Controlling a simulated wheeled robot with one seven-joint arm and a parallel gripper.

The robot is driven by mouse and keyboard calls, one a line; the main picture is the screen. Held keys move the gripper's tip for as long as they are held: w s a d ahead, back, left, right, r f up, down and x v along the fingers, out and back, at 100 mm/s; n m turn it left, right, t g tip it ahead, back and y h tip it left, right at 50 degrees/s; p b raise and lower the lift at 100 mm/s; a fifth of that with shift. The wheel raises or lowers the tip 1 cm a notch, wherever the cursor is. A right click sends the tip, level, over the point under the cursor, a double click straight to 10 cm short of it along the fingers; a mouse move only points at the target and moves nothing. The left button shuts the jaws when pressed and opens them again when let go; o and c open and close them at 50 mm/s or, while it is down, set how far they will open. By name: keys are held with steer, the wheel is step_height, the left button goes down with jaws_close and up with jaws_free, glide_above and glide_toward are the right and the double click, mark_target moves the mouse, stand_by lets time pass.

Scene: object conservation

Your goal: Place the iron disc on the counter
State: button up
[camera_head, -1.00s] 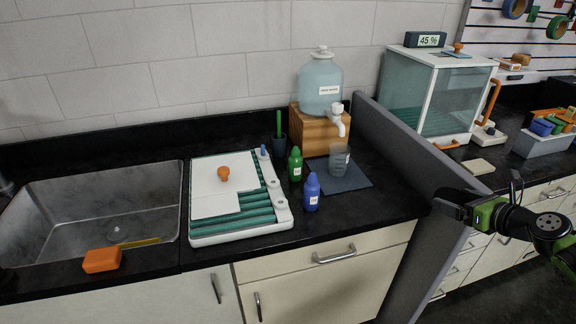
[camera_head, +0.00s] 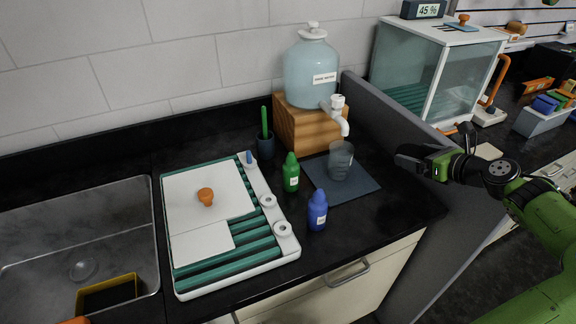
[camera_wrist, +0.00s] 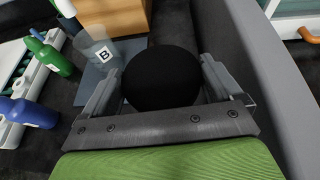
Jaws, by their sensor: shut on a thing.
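A dark round disc (camera_wrist: 160,80) sits between the two grey fingers of my gripper (camera_wrist: 162,72) in the wrist view. The gripper is shut on it. Its face looks plain black. In the head view my gripper (camera_head: 408,156) is at the right, by the grey divider wall, and the disc cannot be told apart from the dark gripper end. The black counter (camera_head: 395,212) lies below and to the left of the gripper.
A blue bottle (camera_head: 317,212), a green bottle (camera_head: 291,174) and a clear beaker (camera_head: 340,162) on a dark mat (camera_head: 350,190) stand left of the gripper. A grey divider (camera_head: 400,125) runs alongside. A white-and-green tray (camera_head: 283,248) and sink (camera_head: 60,225) lie farther left. The counter's front right is clear.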

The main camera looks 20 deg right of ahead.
mark_target(405, 191)
steer(key=shift+s+r, duration=0.15)
steer(key=shift+f, duration=0.3)
step_height(405, 191, down, 10)
steer(key=b, duration=0.4)
steer(key=shift+r+b, duration=0.2)
steer(key=shift+b, duration=0.1)
steer(key=shift+r, duration=0.15)
